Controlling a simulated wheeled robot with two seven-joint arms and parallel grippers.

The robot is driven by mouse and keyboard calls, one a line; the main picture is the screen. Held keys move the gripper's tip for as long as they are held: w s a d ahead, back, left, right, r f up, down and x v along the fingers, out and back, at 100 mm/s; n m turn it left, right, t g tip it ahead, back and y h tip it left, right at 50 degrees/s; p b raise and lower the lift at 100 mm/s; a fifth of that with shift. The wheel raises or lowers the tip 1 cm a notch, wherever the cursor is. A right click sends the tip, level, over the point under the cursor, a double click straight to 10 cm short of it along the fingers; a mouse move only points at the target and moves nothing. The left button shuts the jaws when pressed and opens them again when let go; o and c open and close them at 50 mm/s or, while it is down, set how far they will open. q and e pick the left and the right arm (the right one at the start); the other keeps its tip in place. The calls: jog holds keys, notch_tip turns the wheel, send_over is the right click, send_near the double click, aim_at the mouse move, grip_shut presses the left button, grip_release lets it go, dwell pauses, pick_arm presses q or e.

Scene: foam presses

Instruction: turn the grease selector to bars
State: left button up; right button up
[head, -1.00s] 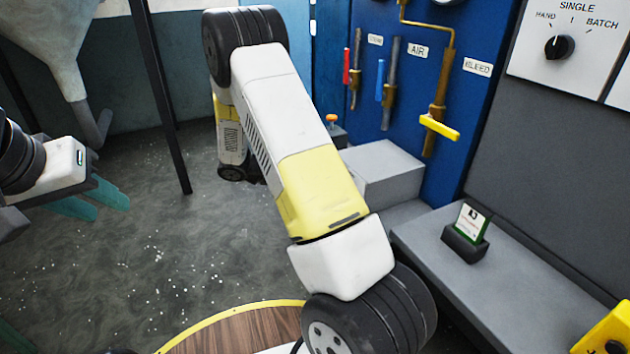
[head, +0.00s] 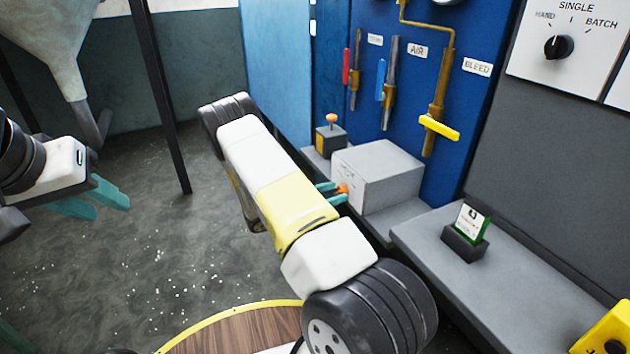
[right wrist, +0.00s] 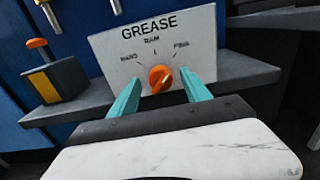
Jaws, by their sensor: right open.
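The grease selector is an orange knob (right wrist: 160,79) on a white plate marked GREASE (right wrist: 122,52). Small labels are at the left, top and right of the knob; the left one seems to read BARS. The knob's pointer seems tilted to the upper right, but this is hard to tell. My left gripper (head: 100,199) is open and empty, far to the left.
A small box with an orange button (head: 331,138) stands behind the grey box. Valves with red, blue and yellow handles (head: 440,127) are on the blue panel. A HAND/SINGLE/BATCH dial (head: 559,47) is at upper right. A card holder (head: 466,240) sits on the grey ledge.

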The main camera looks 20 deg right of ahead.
jog(key=shift+d, duration=0.45)
grip_shut()
